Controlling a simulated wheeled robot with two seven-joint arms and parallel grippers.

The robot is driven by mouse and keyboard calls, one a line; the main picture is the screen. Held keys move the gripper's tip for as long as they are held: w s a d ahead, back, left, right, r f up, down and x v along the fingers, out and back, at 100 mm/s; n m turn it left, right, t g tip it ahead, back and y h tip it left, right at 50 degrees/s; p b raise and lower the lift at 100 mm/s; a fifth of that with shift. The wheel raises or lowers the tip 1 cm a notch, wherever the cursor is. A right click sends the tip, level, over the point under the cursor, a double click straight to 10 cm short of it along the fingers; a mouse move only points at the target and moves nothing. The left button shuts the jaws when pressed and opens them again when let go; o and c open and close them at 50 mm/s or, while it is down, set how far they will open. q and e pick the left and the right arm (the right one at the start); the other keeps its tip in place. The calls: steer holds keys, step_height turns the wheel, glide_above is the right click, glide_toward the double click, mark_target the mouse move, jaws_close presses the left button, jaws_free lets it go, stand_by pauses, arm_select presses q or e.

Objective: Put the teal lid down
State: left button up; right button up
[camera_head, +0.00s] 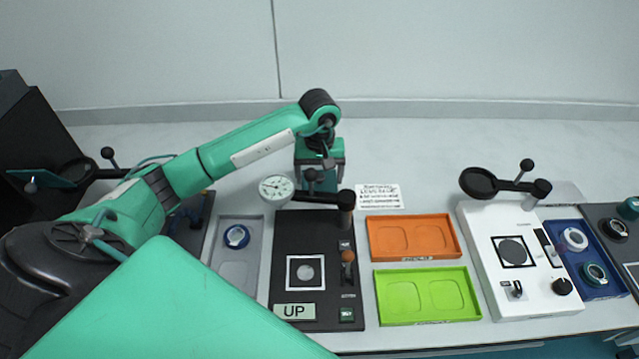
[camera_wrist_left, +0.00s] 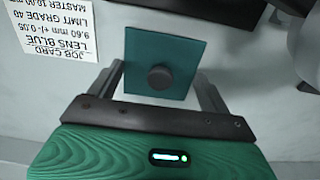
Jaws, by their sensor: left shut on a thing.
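The teal lid (camera_wrist_left: 140,50) is a flat square plate with a dark round knob (camera_wrist_left: 160,77) in its middle, facing my left wrist camera. My left gripper (camera_head: 320,182) is shut on the lid, which shows between its two fingers in the left wrist view. In the head view the gripper points down behind the black gauge station (camera_head: 319,226), near its dial gauge (camera_head: 276,188). The lid cannot be made out clearly there. The pale table is under the lid, but I cannot tell whether they touch. My right gripper is out of view.
A job card (camera_head: 379,196) lies right of the gripper. An orange tray (camera_head: 460,243) and a lime tray (camera_head: 474,301) stand empty. A grey tray (camera_head: 233,273) holds a blue ring. A white station (camera_head: 490,276) stands right. The back table strip (camera_head: 430,150) is clear.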

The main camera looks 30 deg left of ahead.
mark_target(319, 184)
arm_select(q)
steer(key=shift+f, duration=1.95)
steer(key=shift+f, duration=0.1)
steer(key=shift+f, duration=0.1)
steer(key=o, duration=0.9)
